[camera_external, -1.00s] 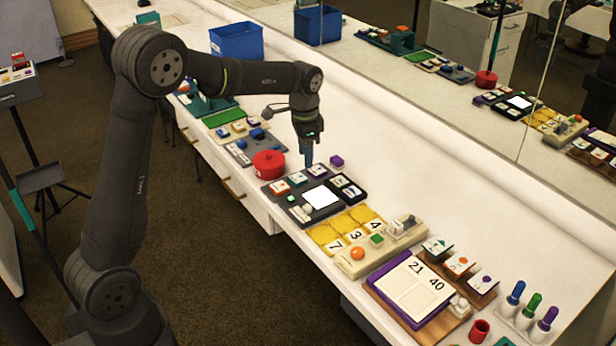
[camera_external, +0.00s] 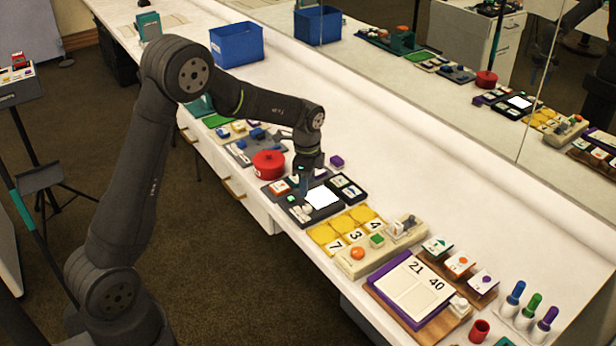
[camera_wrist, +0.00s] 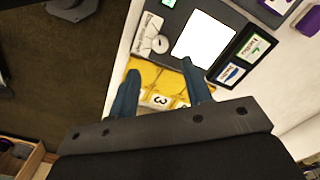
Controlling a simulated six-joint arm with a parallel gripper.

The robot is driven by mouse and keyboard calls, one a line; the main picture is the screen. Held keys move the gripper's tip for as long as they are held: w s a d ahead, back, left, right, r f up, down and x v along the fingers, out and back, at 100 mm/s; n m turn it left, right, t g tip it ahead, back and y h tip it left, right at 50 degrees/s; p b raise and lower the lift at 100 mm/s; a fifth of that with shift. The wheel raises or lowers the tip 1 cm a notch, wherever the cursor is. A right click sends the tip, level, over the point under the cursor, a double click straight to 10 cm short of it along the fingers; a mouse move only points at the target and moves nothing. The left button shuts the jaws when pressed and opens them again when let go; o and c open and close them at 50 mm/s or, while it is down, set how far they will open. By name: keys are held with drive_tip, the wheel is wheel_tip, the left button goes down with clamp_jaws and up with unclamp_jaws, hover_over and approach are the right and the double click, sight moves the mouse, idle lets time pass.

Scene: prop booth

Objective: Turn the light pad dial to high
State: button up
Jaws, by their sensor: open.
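The light pad is a dark board with a bright white lit square (camera_external: 322,197); the square also shows in the wrist view (camera_wrist: 203,38). Its dial is a small pale round knob (camera_wrist: 160,44) on a light plate left of the square, also visible in the external view (camera_external: 305,210). The dial's setting is too small to read. My gripper (camera_wrist: 160,68) is open and empty, its two blue fingers apart. In the wrist view the dial shows just beyond and between the fingertips. In the external view my gripper (camera_external: 304,189) is over the pad's left part, near the dial.
Small picture cards (camera_wrist: 254,46) in dark holders lie right of the lit square. Yellow number tiles (camera_wrist: 158,84) lie beside the pad. A red round pot (camera_external: 268,164) stands behind left. The counter behind the pad is largely clear; a mirror lines its back.

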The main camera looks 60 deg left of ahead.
sight(307, 206)
wheel_tip(307, 206, down, 8)
drive_tip(key=shift+r, duration=0.15)
clamp_jaws()
idle(0.3)
